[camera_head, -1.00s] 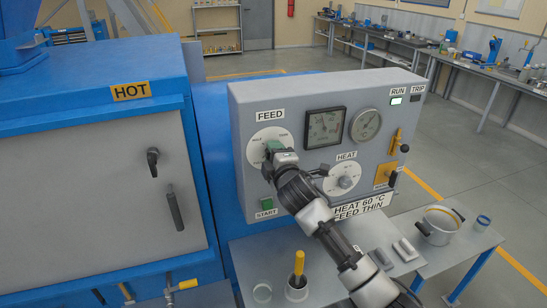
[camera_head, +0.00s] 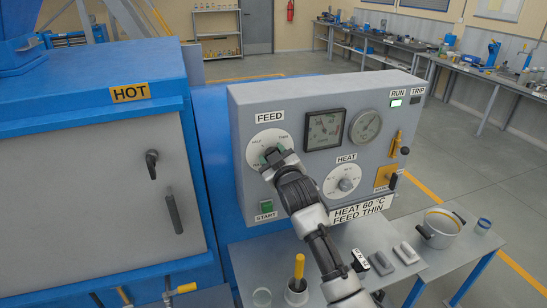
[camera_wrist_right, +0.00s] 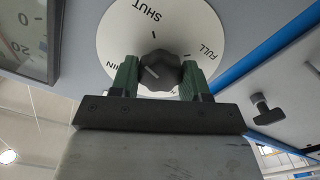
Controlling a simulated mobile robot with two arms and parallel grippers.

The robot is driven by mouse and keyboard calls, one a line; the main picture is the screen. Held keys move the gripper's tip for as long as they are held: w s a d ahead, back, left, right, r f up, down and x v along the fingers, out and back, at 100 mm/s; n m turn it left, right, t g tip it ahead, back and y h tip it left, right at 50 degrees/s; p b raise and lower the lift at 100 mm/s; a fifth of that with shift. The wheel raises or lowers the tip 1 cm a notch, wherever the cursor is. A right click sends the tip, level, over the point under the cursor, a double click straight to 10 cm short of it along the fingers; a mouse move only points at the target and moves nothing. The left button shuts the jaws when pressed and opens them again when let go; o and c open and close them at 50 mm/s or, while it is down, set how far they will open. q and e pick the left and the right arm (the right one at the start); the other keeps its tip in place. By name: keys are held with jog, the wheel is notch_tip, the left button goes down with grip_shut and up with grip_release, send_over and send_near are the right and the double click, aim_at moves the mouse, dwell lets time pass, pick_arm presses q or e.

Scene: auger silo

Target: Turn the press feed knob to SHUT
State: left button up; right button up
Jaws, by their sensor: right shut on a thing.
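The FEED dial (camera_head: 282,134) is a white disc on the left of the grey press panel. In the right wrist view the dial (camera_wrist_right: 120,30) shows SHUT at its top, FULL at the right and a partly hidden THIN at the left. The black ribbed feed knob (camera_wrist_right: 157,60) is at its centre, with a light line on the THIN side; its exact setting is hard to read. My right gripper (camera_head: 272,155) is shut on the knob, its green fingers (camera_wrist_right: 158,72) on either side of it. My left gripper is not in view.
The HEAT dial (camera_head: 342,182), two gauges (camera_head: 326,129) and a green START button (camera_head: 265,207) share the panel. A lever (camera_head: 404,150) sticks out at its right. The HOT cabinet (camera_head: 110,180) stands left. A table below holds a pot (camera_head: 441,228) and a yellow-handled tool (camera_head: 299,268).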

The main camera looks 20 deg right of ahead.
jog(key=m, duration=0.5)
jog(key=shift+f, duration=0.1)
jog(key=shift+m, duration=0.4)
jog(key=o, duration=0.9)
jog(key=s+b, duration=0.1)
jog(key=s, duration=0.4)
jog(key=s+b, duration=0.2)
jog(key=s, duration=0.3)
jog(key=shift+s+d, duration=0.2)
jog(key=shift+s, duration=0.2)
